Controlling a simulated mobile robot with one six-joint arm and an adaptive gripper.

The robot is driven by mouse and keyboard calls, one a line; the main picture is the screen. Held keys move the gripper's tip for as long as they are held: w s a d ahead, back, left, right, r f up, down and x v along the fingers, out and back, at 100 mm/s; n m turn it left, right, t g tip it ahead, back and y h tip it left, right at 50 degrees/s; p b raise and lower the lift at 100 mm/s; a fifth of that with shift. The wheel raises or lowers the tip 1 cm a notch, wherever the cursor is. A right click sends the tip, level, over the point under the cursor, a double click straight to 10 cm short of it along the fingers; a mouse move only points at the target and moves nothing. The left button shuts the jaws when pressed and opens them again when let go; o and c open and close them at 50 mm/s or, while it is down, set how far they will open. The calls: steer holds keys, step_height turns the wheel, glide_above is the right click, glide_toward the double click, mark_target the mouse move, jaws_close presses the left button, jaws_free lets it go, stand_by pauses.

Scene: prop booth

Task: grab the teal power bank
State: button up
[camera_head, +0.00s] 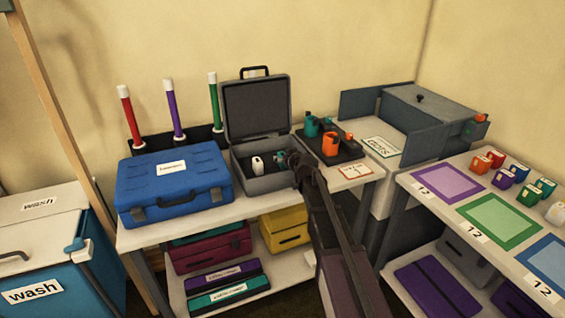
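My gripper (289,160) is small and dark in this view, at the right side of the open grey case (264,187). A small teal item (281,158) shows right beside the fingertips, inside the case, partly covered by my gripper; it may be the power bank, but it is too small to be sure. A white item (258,164) stands to its left in the dark lining. I cannot tell whether the fingers are open, or whether they touch the teal item.
A closed blue case (173,180) lies left of the grey case. A black tray (341,152) with teal and orange pieces is just right of my gripper. The case's raised lid (256,108) stands behind. The right table (413,181) holds coloured mats and several small blocks.

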stand_by(0.3)
jaws_close()
steer(key=shift+r, duration=0.1)
step_height(320, 180, up, 10)
steer(key=p, duration=1)
stand_by(0.8)
